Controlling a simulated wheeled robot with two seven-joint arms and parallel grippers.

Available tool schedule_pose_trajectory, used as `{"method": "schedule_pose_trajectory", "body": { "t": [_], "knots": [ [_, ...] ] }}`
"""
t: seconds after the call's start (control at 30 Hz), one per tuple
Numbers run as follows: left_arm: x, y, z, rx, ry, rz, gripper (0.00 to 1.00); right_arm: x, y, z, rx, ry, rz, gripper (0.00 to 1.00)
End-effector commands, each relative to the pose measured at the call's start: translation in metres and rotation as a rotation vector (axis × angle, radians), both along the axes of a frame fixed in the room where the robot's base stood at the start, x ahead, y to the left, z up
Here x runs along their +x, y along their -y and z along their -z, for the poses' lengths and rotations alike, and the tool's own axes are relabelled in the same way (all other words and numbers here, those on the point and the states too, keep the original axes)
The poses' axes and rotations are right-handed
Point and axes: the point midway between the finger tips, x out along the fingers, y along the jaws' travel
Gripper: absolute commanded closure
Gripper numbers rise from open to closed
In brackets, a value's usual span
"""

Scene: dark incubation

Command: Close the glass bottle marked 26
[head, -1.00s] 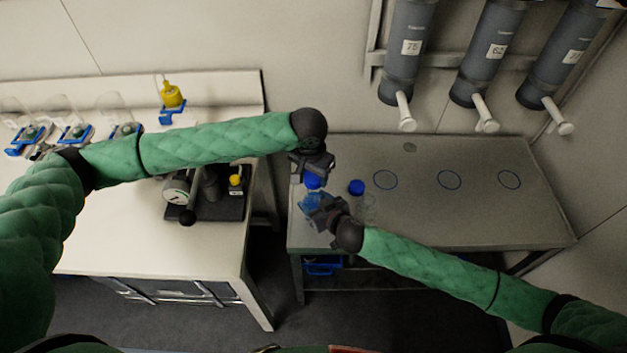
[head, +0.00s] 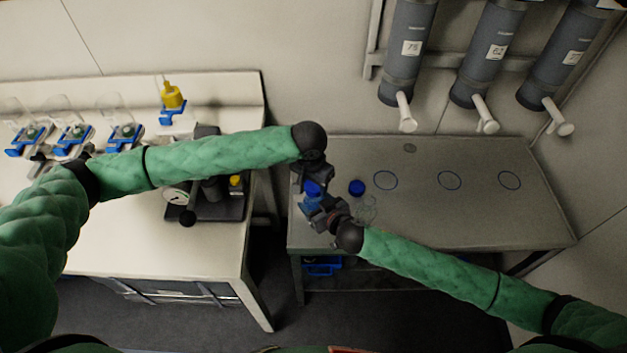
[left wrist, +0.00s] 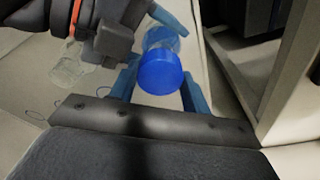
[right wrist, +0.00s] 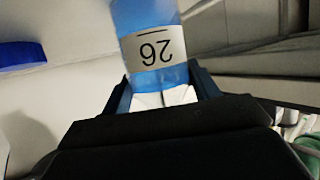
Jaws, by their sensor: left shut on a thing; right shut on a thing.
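The glass bottle marked 26 (right wrist: 152,45) holds blue liquid, and its label appears upside down in the right wrist view. My right gripper (head: 322,206) is shut on this bottle over the left end of the grey table. My left gripper (head: 312,180) is shut on a round blue cap (left wrist: 160,72), just above the bottle in the head view. In the left wrist view the cap sits between the fingers with part of the bottle (left wrist: 160,38) behind it. I cannot tell whether cap and bottle mouth touch.
Another blue cap (head: 356,187) and a clear glass vessel (head: 367,210) stand on the grey table (head: 440,220), right of my grippers. The table's ringed right side is clear. A gauge device (head: 177,197) stands on the white bench (head: 110,240) at left. Grey cylinders (head: 408,50) hang above.

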Motion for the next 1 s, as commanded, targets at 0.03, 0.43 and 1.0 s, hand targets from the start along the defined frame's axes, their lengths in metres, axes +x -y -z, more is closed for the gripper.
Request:
{"method": "schedule_pose_trajectory", "body": {
  "t": [0.03, 0.43, 1.0],
  "knots": [
    [-0.0002, 0.0002, 0.0027, 0.000, -0.001, 0.000, 0.74, 0.0000, 0.0004, 0.0005, -0.001, -0.001, 0.001, 0.81],
    [0.0001, 0.0001, 0.0078, 0.000, 0.000, 0.001, 0.74, -0.0001, 0.0003, 0.0006, -0.001, -0.001, 0.000, 0.81],
    [0.0000, 0.0001, 0.0127, 0.000, 0.000, 0.001, 0.74, -0.0001, 0.0003, 0.0006, -0.001, -0.001, 0.000, 0.81]
  ]
}}
